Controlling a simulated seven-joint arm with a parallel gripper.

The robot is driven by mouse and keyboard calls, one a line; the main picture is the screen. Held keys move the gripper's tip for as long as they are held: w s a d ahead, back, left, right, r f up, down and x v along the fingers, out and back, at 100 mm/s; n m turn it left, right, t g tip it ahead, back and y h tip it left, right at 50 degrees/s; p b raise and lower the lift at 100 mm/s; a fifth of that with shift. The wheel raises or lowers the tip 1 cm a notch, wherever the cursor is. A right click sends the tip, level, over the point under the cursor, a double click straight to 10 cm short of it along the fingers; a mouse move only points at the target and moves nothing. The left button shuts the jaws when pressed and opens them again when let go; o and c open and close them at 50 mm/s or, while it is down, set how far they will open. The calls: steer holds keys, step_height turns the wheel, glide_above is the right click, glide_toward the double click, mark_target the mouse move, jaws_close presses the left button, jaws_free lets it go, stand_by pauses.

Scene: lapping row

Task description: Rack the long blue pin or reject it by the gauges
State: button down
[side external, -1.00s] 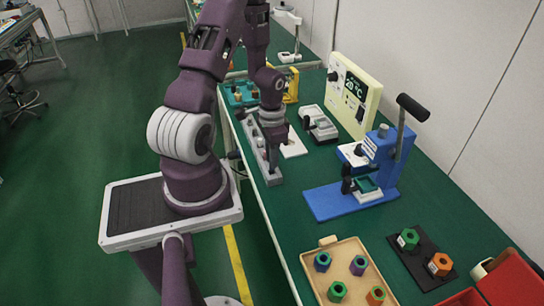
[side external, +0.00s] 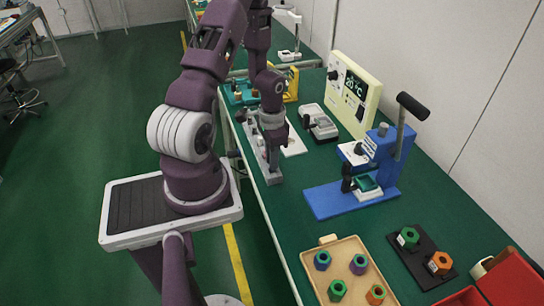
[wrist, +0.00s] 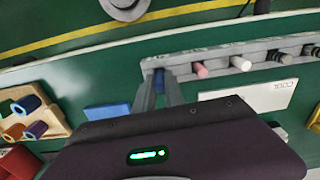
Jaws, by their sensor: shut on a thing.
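The blue pin (wrist: 159,77) shows in the wrist view between the fingertips of my gripper (wrist: 160,84), which is shut on it. The pin is at the left end of the long grey rack (wrist: 216,54). I cannot tell whether it sits in a hole or is held just above. In the side external view my gripper (side external: 272,160) points down over the grey rack (side external: 275,178), and the pin is hidden there.
Pink (wrist: 200,70) and white (wrist: 241,63) pins and some darker ones stand along the rack. A white plate marked COOL (wrist: 247,98) lies beside it. A blue press (side external: 340,198), a tan tray (side external: 350,261) of coloured nuts and red bins (side external: 512,280) stand nearer the camera.

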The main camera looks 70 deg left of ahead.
steer(key=shift+f, duration=0.95)
steer(key=c, duration=1.3)
jaws_free()
steer(key=shift+c, duration=0.2)
step_height(320, 180, up, 7)
steer(key=shift+r, duration=0.1)
